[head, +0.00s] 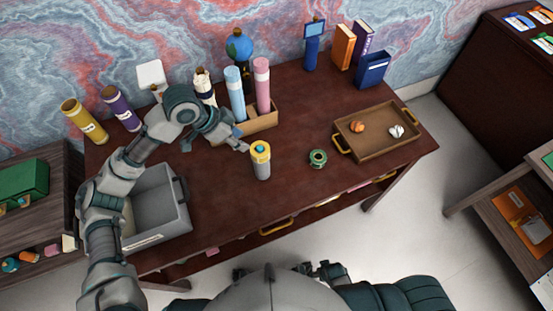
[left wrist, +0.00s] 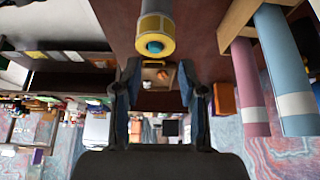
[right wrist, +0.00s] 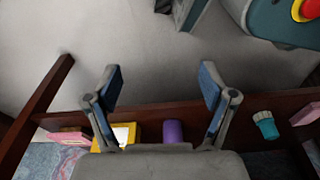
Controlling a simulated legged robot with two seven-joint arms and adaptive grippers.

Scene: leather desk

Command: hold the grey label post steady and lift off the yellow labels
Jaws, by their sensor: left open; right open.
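The grey label post (head: 263,171) stands upright near the front middle of the desk, with a yellow band (head: 260,149) around its top and a blue centre. In the left wrist view, the post (left wrist: 158,7) shows its yellow end (left wrist: 155,37) just beyond the fingers. My left gripper (left wrist: 159,76) is open and empty, beside the post on its left in the head view, not clearly touching it. My right gripper (right wrist: 161,78) is open and empty, low in front of the desk. It shows only partly at the bottom of the head view.
Pink and blue tubes stand in a wooden holder (head: 263,122) behind the post. A green ring (head: 318,158) lies to its right. A brown tray (head: 350,146) holds small items further right. A grey bin (head: 160,232) sits at the left. The desk right behind the ring is clear.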

